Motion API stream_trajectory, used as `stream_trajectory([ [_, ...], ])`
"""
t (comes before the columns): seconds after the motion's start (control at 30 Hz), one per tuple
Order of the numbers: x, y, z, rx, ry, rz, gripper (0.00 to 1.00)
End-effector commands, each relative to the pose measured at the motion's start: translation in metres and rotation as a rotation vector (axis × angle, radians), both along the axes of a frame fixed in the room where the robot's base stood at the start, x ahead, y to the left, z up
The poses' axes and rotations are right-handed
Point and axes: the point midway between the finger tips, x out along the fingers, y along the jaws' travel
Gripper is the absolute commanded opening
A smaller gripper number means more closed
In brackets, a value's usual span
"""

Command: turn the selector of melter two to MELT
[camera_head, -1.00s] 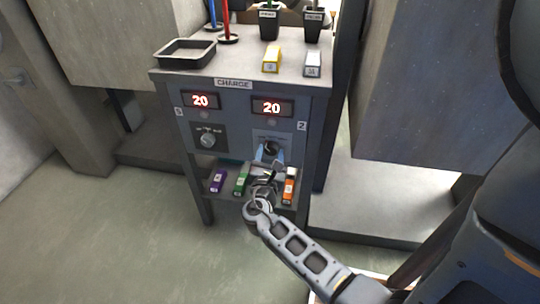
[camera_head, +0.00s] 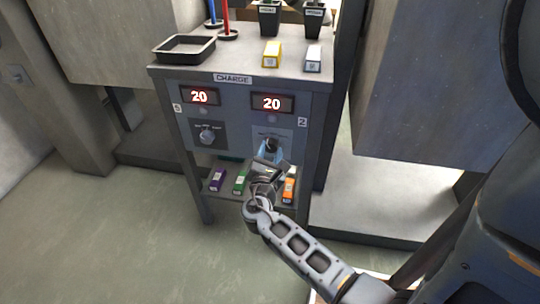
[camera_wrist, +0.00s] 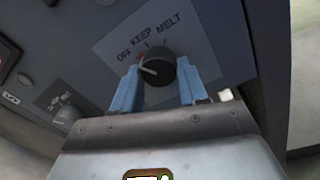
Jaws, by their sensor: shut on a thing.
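The selector of melter two (camera_wrist: 157,68) is a round black knob on the right half of the charge panel. Its plate reads OFF, KEEP and MELT around it. The white pointer line on the knob points left, on the OFF side, near a red mark. My gripper (camera_wrist: 158,80) has its two blue fingers on either side of the knob, shut on it. In the head view my gripper (camera_head: 270,151) is at the right-hand selector, below the display (camera_head: 272,104) reading 20, and covers part of the knob.
The left selector (camera_head: 207,136) sits under its own display (camera_head: 200,97), also reading 20. A shelf below holds purple (camera_head: 217,180), green (camera_head: 240,182) and orange (camera_head: 289,190) boxes close to my wrist. A black tray (camera_head: 184,48) stands on top.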

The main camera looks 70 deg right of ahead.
Motion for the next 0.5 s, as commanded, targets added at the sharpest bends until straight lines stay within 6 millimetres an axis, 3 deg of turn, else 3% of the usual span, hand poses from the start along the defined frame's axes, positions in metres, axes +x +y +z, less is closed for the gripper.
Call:
stream_trajectory([
  [0.5, 0.0022, 0.0008, -0.0045, 0.037, -0.486, 0.002, 0.12],
])
